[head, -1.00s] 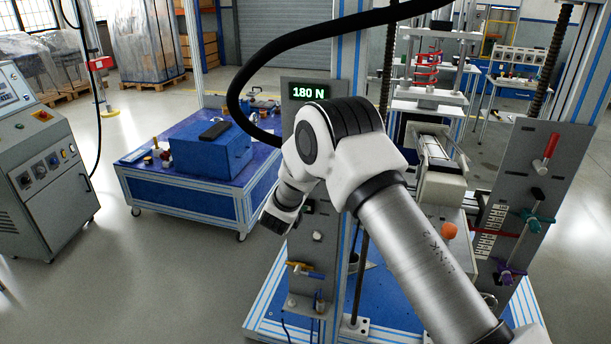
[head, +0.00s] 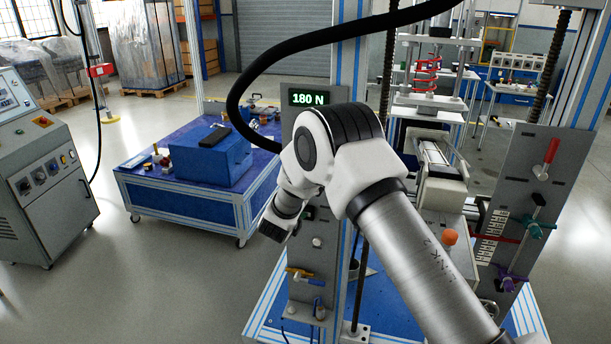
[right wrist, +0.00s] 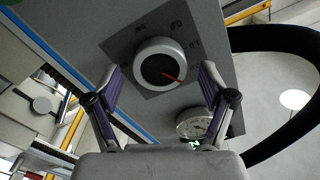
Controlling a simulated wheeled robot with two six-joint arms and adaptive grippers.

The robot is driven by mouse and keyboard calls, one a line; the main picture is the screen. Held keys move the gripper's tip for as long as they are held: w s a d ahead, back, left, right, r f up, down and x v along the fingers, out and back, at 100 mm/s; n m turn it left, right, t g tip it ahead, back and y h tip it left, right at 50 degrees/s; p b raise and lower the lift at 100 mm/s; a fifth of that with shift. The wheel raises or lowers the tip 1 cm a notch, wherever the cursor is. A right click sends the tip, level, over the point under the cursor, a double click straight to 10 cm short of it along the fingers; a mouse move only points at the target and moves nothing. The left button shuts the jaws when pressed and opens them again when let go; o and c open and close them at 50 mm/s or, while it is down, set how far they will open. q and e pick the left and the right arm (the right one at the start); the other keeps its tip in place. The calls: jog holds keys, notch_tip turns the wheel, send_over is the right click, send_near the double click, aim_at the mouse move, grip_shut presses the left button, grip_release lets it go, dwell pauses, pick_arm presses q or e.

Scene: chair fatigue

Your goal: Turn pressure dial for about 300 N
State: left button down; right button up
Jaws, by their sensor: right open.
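The pressure dial (right wrist: 160,62) is a round knob with a pale rim, a dark face and a red pointer toward the lower right in the right wrist view. It sits on a dark scale plate on a grey panel. My right gripper (right wrist: 159,76) is open, with one purple finger on each side of the dial; I cannot tell whether they touch it. In the head view my arm hides the dial and these fingers. The display (head: 309,98) above my arm reads 180 N in green. My left gripper is not in view.
A round gauge (right wrist: 195,123) sits close to the dial, near the right finger. A black hose (head: 238,85) arches over my arm. A blue and a yellow valve handle (head: 300,273) are lower on the panel. A blue bench (head: 180,205) stands left.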

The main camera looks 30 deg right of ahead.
jog(key=v, duration=1.1)
jog(key=shift+s+a, duration=0.2)
jog(key=s+f+n+g+y, duration=0.2)
jog(key=s+f+n+y, duration=0.2)
jog(key=s+f, duration=0.75)
jog(key=s+f+n+g+y, duration=0.35)
jog(key=s+f, duration=0.25)
jog(key=f, duration=1.1)
jog(key=s+a+f+n+g+y, duration=0.2)
jog(key=s+a, duration=0.3)
jog(key=s, duration=0.5)
jog(key=s+a+f+n+g+y, duration=0.3)
jog(key=s+a+n+g+y, duration=0.1)
jog(key=s, duration=0.6)
jog(key=shift+s+a+f+n, duration=0.3)
jog(key=shift+s+a+n, duration=0.1)
jog(key=shift+a+n, duration=0.25)
jog(key=shift+d, duration=0.1)
